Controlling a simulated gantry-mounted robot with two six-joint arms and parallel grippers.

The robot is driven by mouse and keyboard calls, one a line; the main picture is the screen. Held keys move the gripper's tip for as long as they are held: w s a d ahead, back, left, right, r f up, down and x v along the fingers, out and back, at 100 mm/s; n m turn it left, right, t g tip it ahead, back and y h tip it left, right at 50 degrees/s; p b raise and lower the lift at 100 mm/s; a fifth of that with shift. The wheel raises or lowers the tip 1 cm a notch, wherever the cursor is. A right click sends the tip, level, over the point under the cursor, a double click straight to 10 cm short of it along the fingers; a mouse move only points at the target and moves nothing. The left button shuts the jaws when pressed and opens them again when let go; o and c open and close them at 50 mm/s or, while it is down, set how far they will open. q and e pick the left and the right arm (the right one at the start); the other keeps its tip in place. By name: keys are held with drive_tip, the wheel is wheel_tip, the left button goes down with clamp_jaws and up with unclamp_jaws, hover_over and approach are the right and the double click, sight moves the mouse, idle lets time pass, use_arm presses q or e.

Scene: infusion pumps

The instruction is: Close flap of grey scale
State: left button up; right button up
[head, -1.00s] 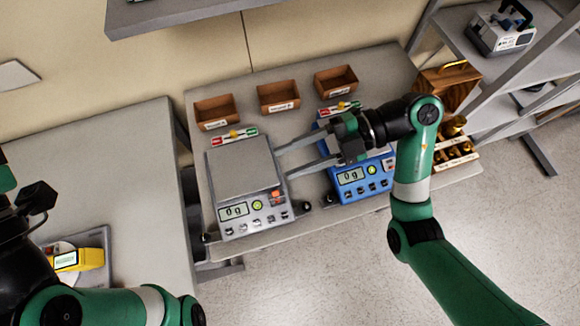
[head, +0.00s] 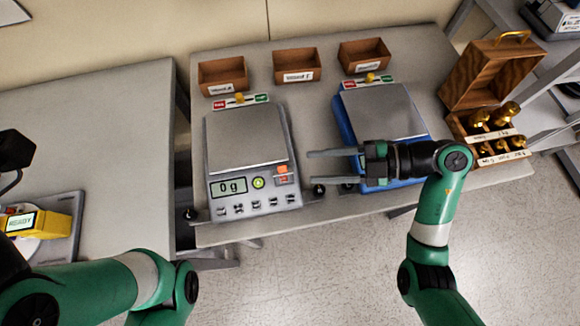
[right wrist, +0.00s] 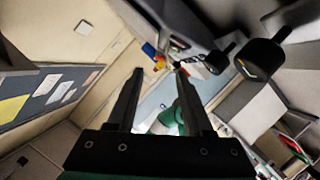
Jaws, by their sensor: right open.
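The grey scale (head: 250,138) stands on the table with a flat plate and a front panel. Its display reads 0 g. A small orange part (head: 283,170) shows at the right of the panel; I cannot tell whether it belongs to a flap, and no raised flap is clear. My right gripper (head: 312,168) is open and empty, its fingers pointing left at the scale's front right corner. Its two fingers also show apart in the right wrist view (right wrist: 160,72). My left arm shows at the lower left, but its fingers are out of view.
A blue scale (head: 386,110) stands to the right, partly hidden by my right gripper. Three brown bins (head: 297,66) line the back. A wooden weight case (head: 488,75) is open at the right. A yellow device (head: 52,225) lies on the left table.

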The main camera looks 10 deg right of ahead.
sight(284, 169)
drive_tip(key=b+x, duration=0.2)
drive_tip(key=x, duration=0.5)
